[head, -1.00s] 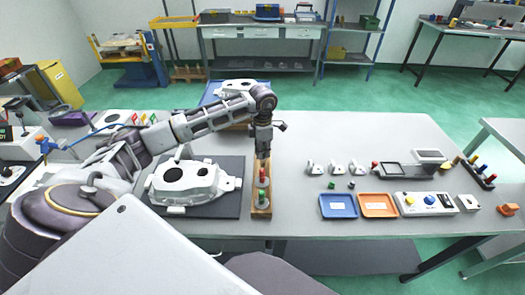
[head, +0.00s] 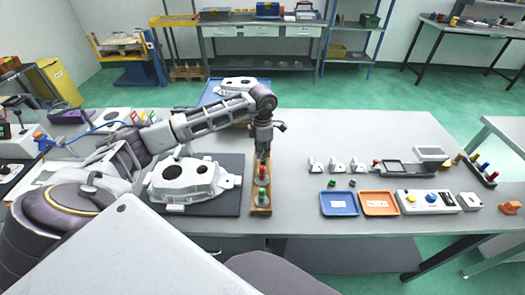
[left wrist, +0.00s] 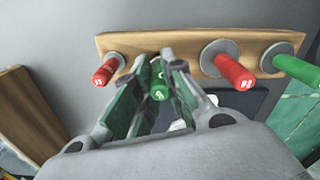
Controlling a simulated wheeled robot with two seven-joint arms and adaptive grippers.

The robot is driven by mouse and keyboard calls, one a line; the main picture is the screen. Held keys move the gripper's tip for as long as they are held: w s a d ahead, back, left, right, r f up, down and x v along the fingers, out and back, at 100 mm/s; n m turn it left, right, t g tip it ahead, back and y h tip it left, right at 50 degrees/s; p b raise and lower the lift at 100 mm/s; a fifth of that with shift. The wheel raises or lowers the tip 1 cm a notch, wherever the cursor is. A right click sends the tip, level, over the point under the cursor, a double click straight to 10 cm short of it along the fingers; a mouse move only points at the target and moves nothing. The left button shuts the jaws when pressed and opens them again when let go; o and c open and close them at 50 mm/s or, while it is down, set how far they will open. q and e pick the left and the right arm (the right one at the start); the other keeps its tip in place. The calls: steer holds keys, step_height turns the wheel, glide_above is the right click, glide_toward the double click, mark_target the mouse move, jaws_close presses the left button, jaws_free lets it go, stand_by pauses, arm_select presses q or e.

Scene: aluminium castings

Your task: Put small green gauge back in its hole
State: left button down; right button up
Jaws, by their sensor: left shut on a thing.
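My left gripper (head: 263,157) is over the far end of a narrow wooden gauge rack (head: 261,211) in the head view. In the left wrist view, its fingers (left wrist: 157,98) are closed around a small green gauge (left wrist: 160,84). The gauge's far end is close to the rack board (left wrist: 187,42); the fingers hide whether it sits in a hole. A small red gauge (left wrist: 105,70) stands on one side of it. A larger red gauge (left wrist: 233,70) and a larger green gauge (left wrist: 298,70) stand on the other side. My right gripper is not in view.
A white casting (head: 187,179) lies on a dark mat (head: 228,208) just left of the rack. Right of it are small metal parts (head: 336,164), a blue tray (head: 339,212) and an orange tray (head: 379,211). The table between rack and trays is clear.

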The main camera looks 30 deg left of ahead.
arm_select(q)
steer(key=shift+f+b, duration=0.9)
steer(key=shift+f, duration=0.35)
stand_by(0.3)
steer(key=c, duration=1.5)
jaws_free()
steer(key=shift+o, duration=0.4)
steer(key=shift+r, duration=0.1)
steer(key=shift+r, duration=5.9)
